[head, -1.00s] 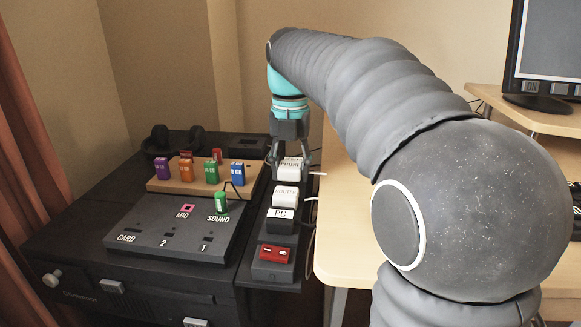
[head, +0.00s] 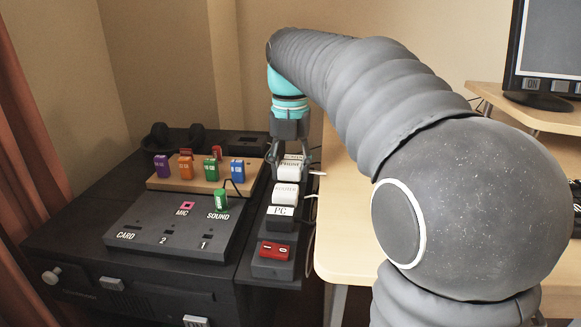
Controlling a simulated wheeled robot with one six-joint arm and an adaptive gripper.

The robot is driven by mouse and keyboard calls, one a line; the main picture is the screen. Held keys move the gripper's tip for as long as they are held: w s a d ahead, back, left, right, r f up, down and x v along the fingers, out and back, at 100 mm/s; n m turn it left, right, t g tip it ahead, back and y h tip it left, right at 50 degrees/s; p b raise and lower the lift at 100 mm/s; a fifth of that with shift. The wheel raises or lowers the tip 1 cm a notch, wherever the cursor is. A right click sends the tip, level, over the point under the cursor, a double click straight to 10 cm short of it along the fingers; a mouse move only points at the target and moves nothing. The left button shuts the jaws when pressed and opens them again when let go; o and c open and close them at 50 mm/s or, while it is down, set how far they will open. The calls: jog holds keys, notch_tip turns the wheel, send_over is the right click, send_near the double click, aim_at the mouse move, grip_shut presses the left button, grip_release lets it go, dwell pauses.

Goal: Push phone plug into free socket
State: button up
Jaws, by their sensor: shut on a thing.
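The white phone plug (head: 289,172), labelled PHONE, is at the far part of the dark power strip (head: 257,270). My gripper (head: 292,163) points down over it and is shut on it, with a finger at each side. The plug looks upright and at about the height of its neighbour. Its underside is hidden, so I cannot tell how deep it sits in the socket. The white ROUTER plug (head: 285,193) and the black PC plug (head: 280,218) sit nearer on the strip.
A red switch (head: 273,251) is at the strip's near end. Left are a grey panel (head: 150,240) with a green SOUND plug (head: 221,200) and a wooden rack (head: 205,187) of coloured pieces. The desk edge (head: 335,245) lies close right, with cables between.

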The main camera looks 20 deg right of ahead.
jog(key=shift+f+b, duration=0.35)
jog(key=shift+f, duration=0.35)
dwell(0.8)
jog(key=o, duration=1.2)
jog(key=shift+c, duration=0.2)
